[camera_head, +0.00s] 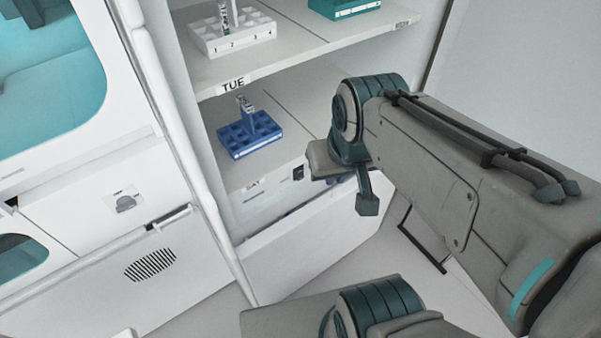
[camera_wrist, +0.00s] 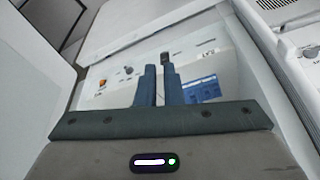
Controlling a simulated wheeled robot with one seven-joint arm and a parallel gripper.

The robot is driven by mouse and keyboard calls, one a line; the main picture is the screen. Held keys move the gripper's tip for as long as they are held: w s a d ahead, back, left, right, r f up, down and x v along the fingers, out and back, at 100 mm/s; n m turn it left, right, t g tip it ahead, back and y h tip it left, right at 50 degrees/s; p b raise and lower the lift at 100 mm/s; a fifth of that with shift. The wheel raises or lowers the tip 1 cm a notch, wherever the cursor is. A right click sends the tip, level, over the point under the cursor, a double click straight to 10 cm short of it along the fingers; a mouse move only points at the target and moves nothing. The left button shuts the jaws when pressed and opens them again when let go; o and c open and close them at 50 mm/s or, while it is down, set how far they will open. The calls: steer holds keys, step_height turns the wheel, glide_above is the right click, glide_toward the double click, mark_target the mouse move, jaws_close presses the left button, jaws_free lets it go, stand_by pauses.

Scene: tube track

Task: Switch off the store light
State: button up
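A small black switch-like part (camera_head: 298,173) sits on the pale front strip below the lower shelf in the head view. I cannot tell whether it is the store light's switch or how it is set. My gripper (camera_head: 367,203) hangs to the right of it, apart from it, with its fingers pointing down. In the wrist view, the two blue-grey fingers of my gripper (camera_wrist: 160,76) lie close together, with only a narrow gap and nothing seen between them. Beyond them is a pale panel with a dark knob (camera_wrist: 128,71) and an orange knob (camera_wrist: 102,84).
The upper shelf (camera_head: 290,62), marked TUE, holds a white rack (camera_head: 235,38) and a teal box (camera_head: 345,8). A blue rack (camera_head: 248,140) stands on the lower shelf. A white cabinet door edge (camera_head: 190,150) runs along the left.

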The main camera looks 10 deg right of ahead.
mark_target(300, 174)
steer(key=w+f+m+b, duration=0.2)
steer(key=w+f+m, duration=0.1)
steer(key=w+f, duration=0.2)
steer(key=w+f+m+y+b, duration=0.1)
steer(key=w+f+m+b, duration=0.2)
steer(key=w+f+m, duration=0.1)
steer(key=shift+w+f+g, duration=0.3)
steer(key=shift+w+f, duration=0.3)
jaws_close()
steer(key=w+d+f+m+b, duration=0.3)
steer(key=w+f+m, duration=0.3)
steer(key=f, duration=0.5)
steer(key=shift+w+f+m, duration=0.25)
steer(key=shift+w+m, duration=0.05)
steer(key=shift+w, duration=0.5)
steer(key=shift+f, duration=0.1)
steer(key=shift+w+a+f+b, duration=0.15)
steer(key=shift+w+a+f, duration=0.3)
steer(key=shift+w+f, duration=0.95)
steer(key=shift+w+a+f+b, duration=0.1)
steer(key=shift+w+a+f, duration=0.5)
steer(key=shift+f, duration=1.35)
steer(key=shift+w+a+f+b, duration=0.15)
steer(key=shift+w+a+f, duration=0.1)
steer(key=shift+w+f, duration=1.2)
steer(key=shift+s+f+b, duration=0.25)
steer(key=shift+f+b, duration=0.05)
steer(key=shift+f, duration=0.05)
